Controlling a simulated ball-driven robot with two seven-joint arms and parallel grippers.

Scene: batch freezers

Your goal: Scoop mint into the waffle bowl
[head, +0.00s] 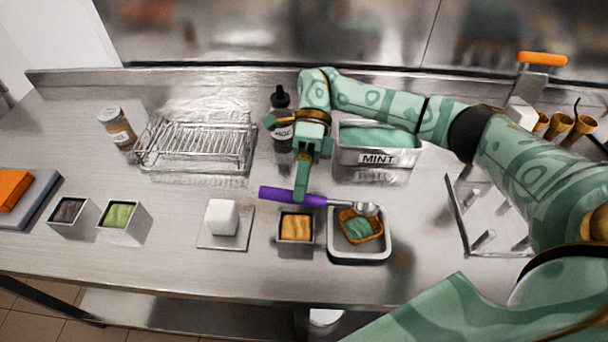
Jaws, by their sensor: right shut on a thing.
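My right gripper (301,190) is shut on the purple handle of a scoop (280,196), which lies level above the counter. The scoop's metal head (367,209) is at the right end, over the back edge of the waffle bowl (348,217). The brown waffle bowl sits in a square metal tray (376,252) and has green mint (357,230) in it. The mint tub (377,158), labelled MINT and filled with green, stands behind, partly hidden by my right arm. Whether the scoop head holds anything cannot be told. My left gripper is not in view.
A small tin of orange topping (297,244) stands just left of the tray. A white cube on a plate (222,217), tins of green (119,217) and dark stuff (69,212), a wire rack (198,145), a jar (116,128) and a dark bottle (281,130) stand further left and behind.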

